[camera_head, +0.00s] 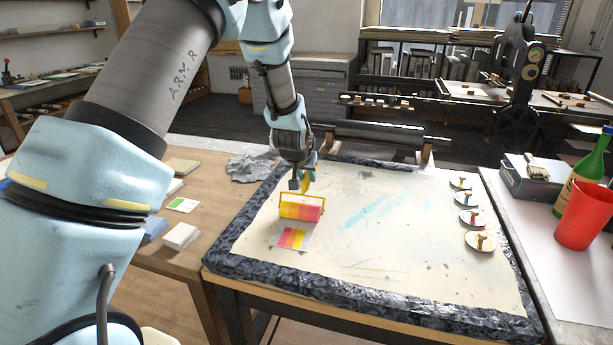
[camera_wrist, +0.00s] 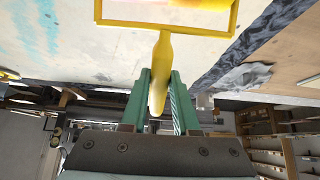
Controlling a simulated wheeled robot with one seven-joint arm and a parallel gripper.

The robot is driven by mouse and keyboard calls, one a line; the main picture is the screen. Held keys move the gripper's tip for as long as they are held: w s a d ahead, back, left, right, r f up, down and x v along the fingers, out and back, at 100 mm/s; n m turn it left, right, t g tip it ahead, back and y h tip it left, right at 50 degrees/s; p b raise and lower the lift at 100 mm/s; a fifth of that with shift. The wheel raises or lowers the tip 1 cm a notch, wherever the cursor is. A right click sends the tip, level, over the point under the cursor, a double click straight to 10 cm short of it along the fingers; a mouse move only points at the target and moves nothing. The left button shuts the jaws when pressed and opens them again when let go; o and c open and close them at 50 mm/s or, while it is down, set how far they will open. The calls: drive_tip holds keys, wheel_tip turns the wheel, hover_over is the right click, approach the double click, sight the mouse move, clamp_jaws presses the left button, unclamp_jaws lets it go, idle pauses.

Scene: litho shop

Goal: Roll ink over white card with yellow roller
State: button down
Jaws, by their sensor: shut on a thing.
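My gripper (camera_wrist: 161,98) is shut on the yellow handle of the roller (camera_wrist: 161,70), whose frame shows at the top of the wrist view. In the head view the roller (camera_head: 301,208) is over the left part of the table, its drum striped in yellow, orange and pink-red. The card (camera_head: 291,236) lies flat just in front of the drum and carries pink, red and yellow bands with a pale border. The roller covers or stands right at the card's far edge; I cannot tell whether the drum touches it. My gripper is above the roller, pointing down.
The cream work surface (camera_head: 400,255) has a dark patterned rim and blue smears. Several small plates with ink stand along its right side, one being the nearest plate (camera_head: 480,241). A red cup (camera_head: 583,216) and green bottle (camera_head: 587,165) stand farther right. White cards (camera_head: 181,236) are stacked left.

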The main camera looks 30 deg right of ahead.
drive_tip(key=shift+s+a+b, duration=0.3)
drive_tip(key=shift+s+a, duration=0.95)
drive_tip(key=shift+s, duration=0.2)
drive_tip(key=shift+s+a+b, duration=0.35)
drive_tip(key=shift+s+a, duration=0.85)
drive_tip(key=shift+s, duration=0.25)
drive_tip(key=shift+s+a+b, duration=0.3)
drive_tip(key=shift+s+a, duration=0.95)
drive_tip(key=shift+s, duration=0.2)
drive_tip(key=shift+w+d, duration=1.25)
drive_tip(key=shift+w, duration=0.2)
drive_tip(key=shift+w+d, duration=1.2)
drive_tip(key=shift+w, duration=0.25)
drive_tip(key=shift+w+d, duration=1.25)
drive_tip(key=shift+w, duration=0.2)
drive_tip(key=shift+r+p, duration=0.7)
drive_tip(key=shift+r, duration=0.8)
drive_tip(key=shift+r, duration=0.1)
